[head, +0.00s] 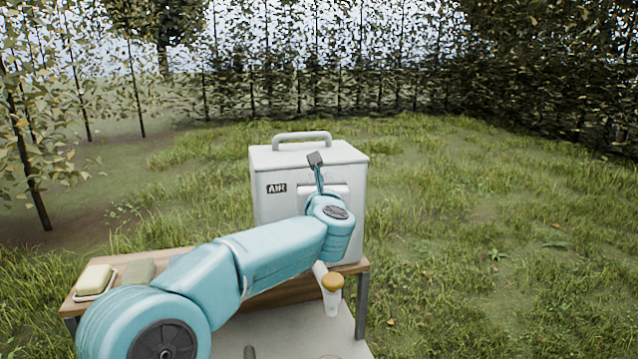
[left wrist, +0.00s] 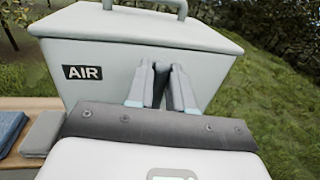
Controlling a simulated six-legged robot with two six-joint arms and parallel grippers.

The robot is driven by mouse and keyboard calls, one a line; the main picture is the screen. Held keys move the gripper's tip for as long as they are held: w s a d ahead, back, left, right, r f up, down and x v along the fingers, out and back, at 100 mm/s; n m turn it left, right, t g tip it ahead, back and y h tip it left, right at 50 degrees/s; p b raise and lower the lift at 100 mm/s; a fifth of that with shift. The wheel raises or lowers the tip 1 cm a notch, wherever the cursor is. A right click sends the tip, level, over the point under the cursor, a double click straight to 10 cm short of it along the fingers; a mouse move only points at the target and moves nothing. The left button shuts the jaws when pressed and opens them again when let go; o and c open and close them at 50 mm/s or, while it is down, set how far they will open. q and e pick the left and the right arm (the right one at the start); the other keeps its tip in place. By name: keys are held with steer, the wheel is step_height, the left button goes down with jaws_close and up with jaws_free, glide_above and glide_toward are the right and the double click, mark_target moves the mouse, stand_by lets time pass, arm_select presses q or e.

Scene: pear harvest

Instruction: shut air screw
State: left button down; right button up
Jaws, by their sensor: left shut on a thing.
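The pale grey box (head: 285,210) marked AIR stands upright on a wooden table, with a handle on its lid. It also shows in the left wrist view (left wrist: 100,55). My left gripper (left wrist: 167,70) is at the box's front face, right of the AIR label. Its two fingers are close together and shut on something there. That thing, which I take to be the air screw, is hidden between and behind the fingers. In the head view my left arm and wrist cover the fingertips and the lower front of the box. My right gripper is not in view.
A cream block in a white dish (head: 96,282) and a grey-green cloth or pad (head: 136,271) lie on the table's left. Grass right of the table is open; trees stand behind.

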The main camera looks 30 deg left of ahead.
arm_select(q)
steer(key=shift+w+d+f+m+g+y+p, duration=0.3)
steer(key=shift+m+g+p, duration=0.6)
steer(key=shift+m, duration=1.7)
steer(key=shift+w+d+f+m+g+y+p, duration=0.1)
steer(key=shift+w+d+f+m+g+p, duration=0.25)
steer(key=shift+m+p, duration=1.65)
steer(key=shift+w+d+f+m+g+y+p, duration=0.2)
steer(key=shift+w+f+m+g+p, duration=0.4)
steer(key=shift+m, duration=2.6)
steer(key=shift+s+r, duration=0.2)
steer(key=shift+s, duration=0.05)
steer(key=c, duration=1)
jaws_free()
steer(key=shift+a, duration=0.1)
